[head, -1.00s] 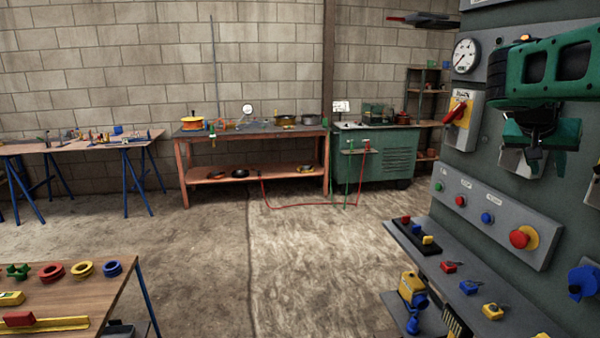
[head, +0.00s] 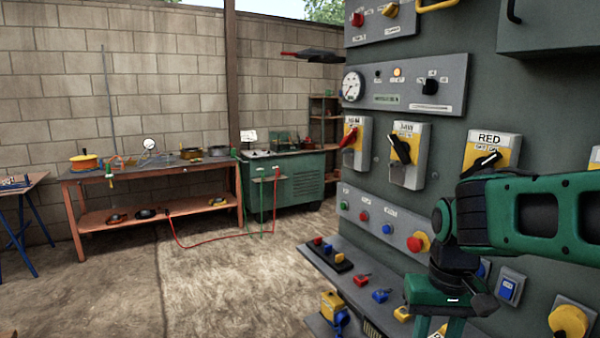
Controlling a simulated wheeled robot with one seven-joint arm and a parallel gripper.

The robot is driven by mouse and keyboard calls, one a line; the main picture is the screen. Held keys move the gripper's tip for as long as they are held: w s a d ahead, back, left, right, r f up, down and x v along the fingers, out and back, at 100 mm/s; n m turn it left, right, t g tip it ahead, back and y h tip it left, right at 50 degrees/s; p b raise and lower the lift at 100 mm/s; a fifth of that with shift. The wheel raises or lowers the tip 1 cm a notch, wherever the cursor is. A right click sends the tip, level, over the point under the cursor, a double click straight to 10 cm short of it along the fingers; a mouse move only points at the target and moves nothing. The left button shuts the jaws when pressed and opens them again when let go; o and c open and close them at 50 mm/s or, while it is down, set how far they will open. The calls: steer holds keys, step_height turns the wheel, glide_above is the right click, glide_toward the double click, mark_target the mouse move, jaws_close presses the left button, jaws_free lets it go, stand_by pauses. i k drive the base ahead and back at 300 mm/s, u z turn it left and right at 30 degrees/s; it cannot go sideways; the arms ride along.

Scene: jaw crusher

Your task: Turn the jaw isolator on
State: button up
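Three yellow-and-grey isolator boxes are in a row on the grey-green panel. The left one has a red handle (head: 349,138). The middle isolator (head: 407,155) has a black handle slanting from upper left to lower right; its label is small and may read "JAW", but I cannot be sure. The right isolator (head: 491,153) reads "RED" and has a black handle slanting up to the right. My gripper (head: 437,326) is below and in front of the panel, lower than the isolators and apart from them. Its fingertips run off the bottom edge, so its opening is unclear.
A push-button strip (head: 385,222) with a red mushroom button is under the isolators. A gauge plate (head: 405,88) with a lit lamp is above. A shelf (head: 320,262) with small coloured parts juts out below. Open floor lies left.

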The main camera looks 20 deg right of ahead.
mark_target(402, 149)
steer(key=z, duration=0.5)
steer(key=k, duration=1.25)
steer(key=u, duration=0.55)
steer(key=i, duration=1)
steer(key=z, duration=0.05)
